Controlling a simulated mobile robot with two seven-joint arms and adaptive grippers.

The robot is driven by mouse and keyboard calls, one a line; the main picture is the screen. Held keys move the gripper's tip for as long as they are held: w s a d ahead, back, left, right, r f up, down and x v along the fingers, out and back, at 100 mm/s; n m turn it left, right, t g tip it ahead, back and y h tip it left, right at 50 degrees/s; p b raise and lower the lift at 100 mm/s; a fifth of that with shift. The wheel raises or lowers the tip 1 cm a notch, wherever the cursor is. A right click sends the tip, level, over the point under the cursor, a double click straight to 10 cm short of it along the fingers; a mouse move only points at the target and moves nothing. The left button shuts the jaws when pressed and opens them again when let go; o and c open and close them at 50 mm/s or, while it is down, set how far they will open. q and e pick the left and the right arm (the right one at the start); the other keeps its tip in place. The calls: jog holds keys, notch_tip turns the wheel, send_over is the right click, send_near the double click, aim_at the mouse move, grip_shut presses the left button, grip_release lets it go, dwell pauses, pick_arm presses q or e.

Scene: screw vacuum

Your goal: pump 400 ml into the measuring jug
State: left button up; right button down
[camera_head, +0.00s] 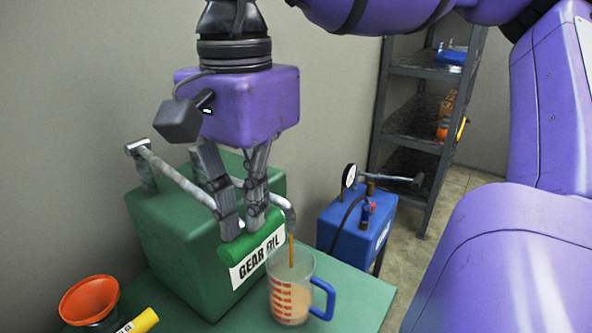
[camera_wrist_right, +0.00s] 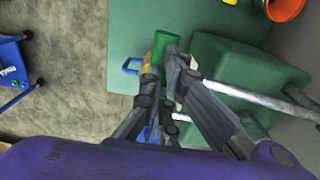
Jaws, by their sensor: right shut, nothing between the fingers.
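The green gear oil container (camera_head: 165,225) stands on a green bench against the wall. Its grey pump lever (camera_head: 175,175) slopes down to a green cylindrical grip (camera_head: 252,236), which also shows in the wrist view (camera_wrist_right: 159,48). My right gripper (camera_head: 240,228) points down with its fingers shut and empty, the tips at the top of the grip; I cannot tell whether they touch it. A thin brown stream (camera_head: 291,250) falls from the curved spout into the clear measuring jug (camera_head: 291,296), with red marks and blue handle. Brownish liquid is in the jug; its level is unreadable. My left gripper is out of view.
An orange funnel (camera_head: 89,300) and a yellow-capped item (camera_head: 140,322) are at the bench's front left. A blue pump unit (camera_head: 352,235) with a gauge stands beyond the bench. A dark shelf rack (camera_head: 417,124) is at the back right.

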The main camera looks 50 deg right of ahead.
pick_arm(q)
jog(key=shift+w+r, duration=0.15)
pick_arm(e)
jog(key=shift+r, duration=0.2)
notch_tip(320, 180, up, 7)
jog(key=p, duration=0.4)
pick_arm(q)
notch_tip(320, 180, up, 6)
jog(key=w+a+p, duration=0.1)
jog(key=p, duration=0.2)
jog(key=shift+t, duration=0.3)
pick_arm(e)
notch_tip(320, 180, up, 5)
jog(key=shift+f, duration=0.1)
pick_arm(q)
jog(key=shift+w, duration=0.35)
